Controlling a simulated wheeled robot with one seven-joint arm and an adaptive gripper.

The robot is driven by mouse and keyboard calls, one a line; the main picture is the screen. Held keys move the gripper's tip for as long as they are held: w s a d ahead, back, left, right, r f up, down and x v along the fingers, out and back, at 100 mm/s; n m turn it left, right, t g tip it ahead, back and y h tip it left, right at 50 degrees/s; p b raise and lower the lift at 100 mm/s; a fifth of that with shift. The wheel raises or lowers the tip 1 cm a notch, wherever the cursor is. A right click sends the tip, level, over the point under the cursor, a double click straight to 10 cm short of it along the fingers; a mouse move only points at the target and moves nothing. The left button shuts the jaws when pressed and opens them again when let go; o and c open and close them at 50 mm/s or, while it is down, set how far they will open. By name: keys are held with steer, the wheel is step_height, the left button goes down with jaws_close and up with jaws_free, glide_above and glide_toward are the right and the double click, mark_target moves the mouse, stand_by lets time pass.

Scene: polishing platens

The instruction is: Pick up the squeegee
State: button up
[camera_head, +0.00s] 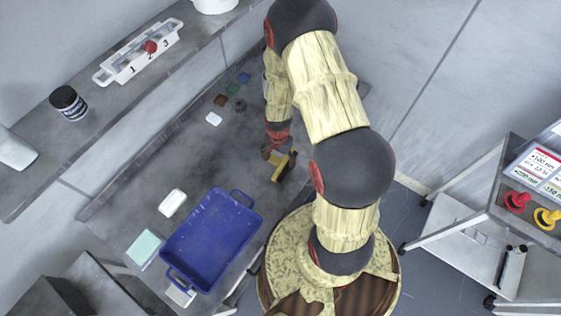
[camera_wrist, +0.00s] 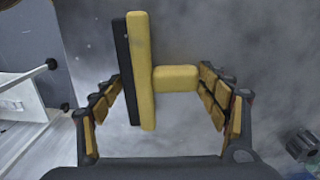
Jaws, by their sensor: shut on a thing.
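The squeegee (camera_head: 281,168) is a yellow and black piece at the end of my gripper (camera_head: 272,151), near the right side of the grey bench. In the wrist view the squeegee (camera_wrist: 141,70) shows a long yellow bar with a black strip along its left side and a short yellow handle pointing right. My gripper (camera_wrist: 161,85) is shut on it, with one finger at the black strip side and the other at the handle's end. I cannot tell whether the squeegee touches the bench.
A blue tray (camera_head: 246,212), a white block (camera_head: 172,203) and a pale green pad (camera_head: 144,247) lie on the bench. Several small coloured squares lie further back. A shelf holds a numbered white rack (camera_head: 110,76) and a dark jar (camera_head: 69,103). A cart (camera_head: 446,220) stands at right.

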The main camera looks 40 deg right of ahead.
mark_target(278, 160)
steer(key=shift+r, duration=0.1)
steer(key=shift+r, duration=0.2)
step_height(278, 160, up, 2)
steer(key=shift+w+r+p, duration=0.1)
steer(key=shift+r+p, duration=0.1)
steer(key=shift+p, duration=0.15)
steer(key=s+a+r+p, duration=0.2)
steer(key=s+a+r, duration=0.1)
steer(key=s+r, duration=0.7)
steer(key=s, duration=0.4)
steer(key=o, duration=0.7)
steer(key=c, duration=0.5)
